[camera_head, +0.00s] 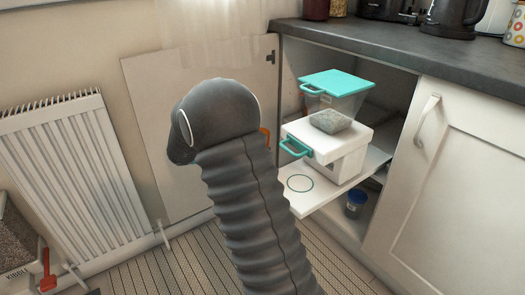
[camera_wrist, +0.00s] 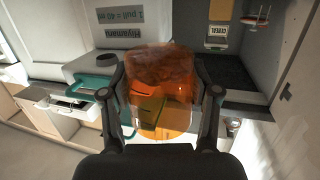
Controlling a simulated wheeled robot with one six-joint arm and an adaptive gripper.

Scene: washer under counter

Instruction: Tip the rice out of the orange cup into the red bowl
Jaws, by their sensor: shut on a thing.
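The orange cup (camera_wrist: 162,105) is see-through and sits between the fingers of my gripper (camera_wrist: 161,80) in the wrist view. My gripper is shut on it. A darker, brownish mass shows in the upper part of the cup in this view, but I cannot tell clearly whether it is rice. In the head view my arm hides the gripper and most of the cup; only a small orange edge (camera_head: 266,134) shows at the arm's right side. I do not see a red bowl in either view.
A cabinet door (camera_head: 460,170) stands right, a radiator (camera_head: 75,170) left, and a red scoop (camera_head: 46,268) lower left.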

